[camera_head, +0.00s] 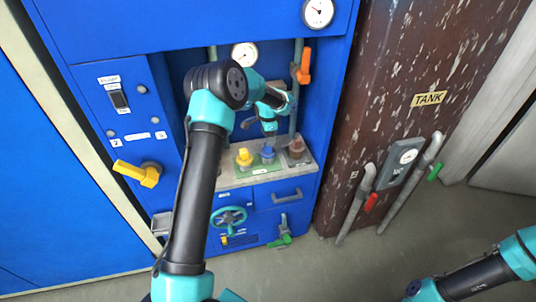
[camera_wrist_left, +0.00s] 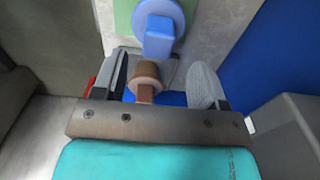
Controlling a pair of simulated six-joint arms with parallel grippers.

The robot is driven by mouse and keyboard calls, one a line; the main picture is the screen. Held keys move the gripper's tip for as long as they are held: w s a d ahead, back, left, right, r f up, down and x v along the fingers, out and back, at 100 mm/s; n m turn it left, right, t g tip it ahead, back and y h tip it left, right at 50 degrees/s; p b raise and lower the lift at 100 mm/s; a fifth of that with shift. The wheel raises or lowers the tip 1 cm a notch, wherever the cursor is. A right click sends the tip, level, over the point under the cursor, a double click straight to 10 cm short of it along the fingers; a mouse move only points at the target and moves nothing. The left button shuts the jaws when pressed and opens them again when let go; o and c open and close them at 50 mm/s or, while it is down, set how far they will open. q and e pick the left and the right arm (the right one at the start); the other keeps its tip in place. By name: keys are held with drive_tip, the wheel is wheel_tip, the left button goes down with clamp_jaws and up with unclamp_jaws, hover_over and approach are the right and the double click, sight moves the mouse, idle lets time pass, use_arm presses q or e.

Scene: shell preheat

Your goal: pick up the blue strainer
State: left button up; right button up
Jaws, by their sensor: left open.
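The blue strainer (camera_head: 267,155) stands on a shelf in the blue cabinet, between a yellow piece and a brown piece. In the left wrist view the blue strainer (camera_wrist_left: 160,36) is at the top, on a green patch, beyond the fingertips. My left gripper (camera_head: 268,138) is over the shelf, close to the strainer; its fingertips are partly hidden in the head view. In the left wrist view its two fingers (camera_wrist_left: 163,82) are apart. The brown piece (camera_wrist_left: 146,78) appears between them; I cannot tell its depth. My right gripper is out of view.
The yellow piece (camera_head: 244,157) and the brown piece (camera_head: 296,148) flank the strainer closely. A pipe with an orange handle (camera_head: 305,66) rises behind the shelf. A drawer handle (camera_head: 287,196) and a green handwheel (camera_head: 228,217) are below. A brown tank column (camera_head: 400,80) stands right.

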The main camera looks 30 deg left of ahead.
sight(268, 152)
use_arm(q)
drive_tip(key=shift+f, duration=0.6)
drive_tip(key=shift+f, duration=0.1)
drive_tip(key=shift+s+f, duration=0.2)
drive_tip(key=shift+f, duration=2.3)
drive_tip(key=shift+c, duration=0.4)
drive_tip(key=c, duration=1)
drive_tip(key=shift+o, duration=0.2)
drive_tip(key=shift+r, duration=0.1)
